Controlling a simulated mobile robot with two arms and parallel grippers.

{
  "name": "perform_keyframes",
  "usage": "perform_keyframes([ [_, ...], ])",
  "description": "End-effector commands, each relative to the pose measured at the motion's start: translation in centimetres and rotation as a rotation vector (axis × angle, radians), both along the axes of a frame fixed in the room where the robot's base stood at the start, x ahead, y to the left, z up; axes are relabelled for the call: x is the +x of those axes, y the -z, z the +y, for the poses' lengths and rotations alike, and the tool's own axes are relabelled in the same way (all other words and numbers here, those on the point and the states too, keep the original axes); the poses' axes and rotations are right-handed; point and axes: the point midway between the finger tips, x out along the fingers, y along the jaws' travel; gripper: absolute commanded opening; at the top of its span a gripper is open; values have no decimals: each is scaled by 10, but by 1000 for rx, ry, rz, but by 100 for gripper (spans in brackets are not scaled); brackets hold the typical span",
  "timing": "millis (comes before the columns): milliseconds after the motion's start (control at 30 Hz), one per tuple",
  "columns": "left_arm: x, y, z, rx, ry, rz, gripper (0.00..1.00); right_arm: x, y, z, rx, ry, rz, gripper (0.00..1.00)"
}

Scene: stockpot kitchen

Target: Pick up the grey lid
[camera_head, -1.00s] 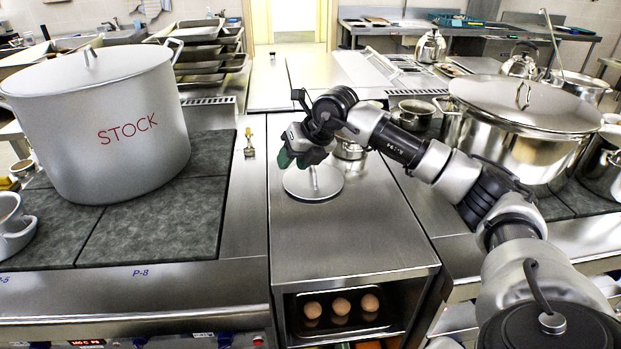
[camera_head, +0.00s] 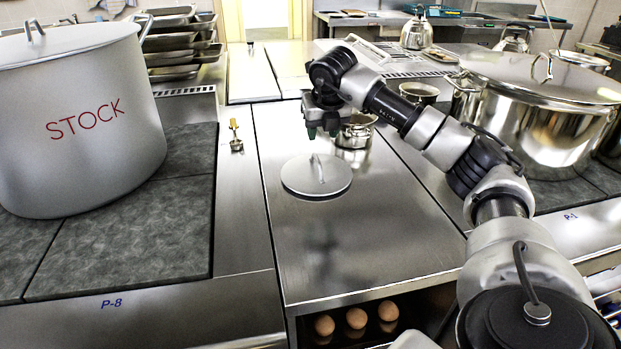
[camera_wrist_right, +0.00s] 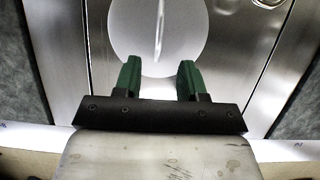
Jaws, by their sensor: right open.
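The grey lid (camera_head: 303,184) is a flat round disc with a thin upright handle. It lies on the steel counter in the middle of the head view. It also shows in the right wrist view (camera_wrist_right: 188,62), partly cut off at the top. My right gripper (camera_head: 322,133) hangs above and a little behind the lid, apart from it. Its green fingers (camera_wrist_right: 158,80) are spread, with nothing between them, and the lid's handle lies beyond their tips. My left gripper is not in view.
A large stockpot (camera_head: 75,110) marked STOCK stands at the left. A shiny lidded pot (camera_head: 530,120) stands at the right. A small pot (camera_head: 357,131) is just behind the lid. The counter (camera_head: 370,240) in front is clear.

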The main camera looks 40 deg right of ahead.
Motion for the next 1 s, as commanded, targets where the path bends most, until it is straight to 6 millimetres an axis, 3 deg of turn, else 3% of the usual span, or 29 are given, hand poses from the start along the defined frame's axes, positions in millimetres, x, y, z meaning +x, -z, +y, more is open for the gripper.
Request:
perform_keyframes([
  [200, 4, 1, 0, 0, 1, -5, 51, 11, 32, -5, 1, 0, 3, 41],
  [467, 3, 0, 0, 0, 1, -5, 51, 19, 54, -9, 1, 0, 2, 41],
  [700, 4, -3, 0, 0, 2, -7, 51, 30, 86, -14, 1, -1, 3, 41],
  [1000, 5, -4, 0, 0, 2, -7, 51, 34, 99, -16, 0, -1, 0, 41],
])
